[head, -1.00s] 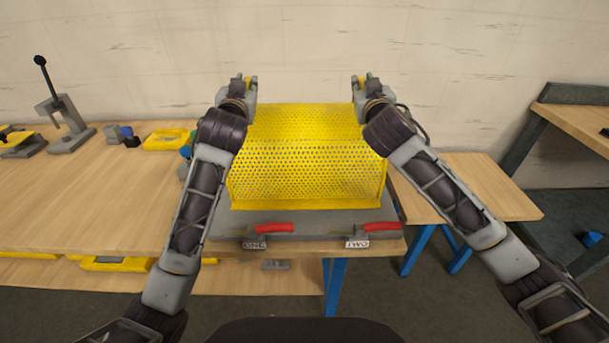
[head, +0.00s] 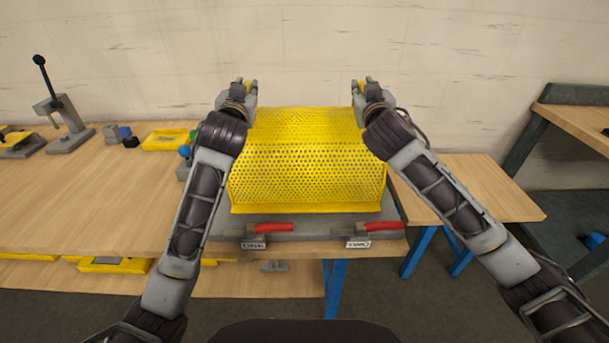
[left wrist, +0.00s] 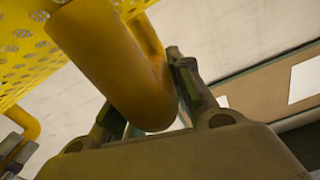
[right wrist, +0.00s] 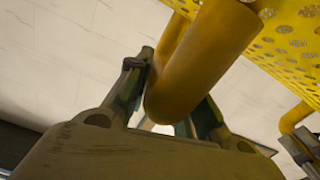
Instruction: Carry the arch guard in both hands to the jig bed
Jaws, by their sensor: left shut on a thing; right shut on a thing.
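The arch guard (head: 308,172) is a yellow perforated cover, held level between my two arms in the head view. Its near lower edge shows over the grey jig bed (head: 300,226); I cannot tell whether it touches the bed. My left gripper (head: 246,86) is at its left end, shut on a yellow tube handle (left wrist: 115,65), which shows large in the left wrist view. My right gripper (head: 362,87) is at its right end, shut on the matching handle (right wrist: 200,65) in the right wrist view. The far side of the bed is hidden under the guard.
Two red-handled clamps, the left (head: 272,228) and the right (head: 382,227), sit on the bed's front edge with labels. A grey press (head: 65,115), a yellow tray (head: 167,140) and small blocks stand on the bench (head: 95,195) to the left. A lower side table (head: 485,185) is at right.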

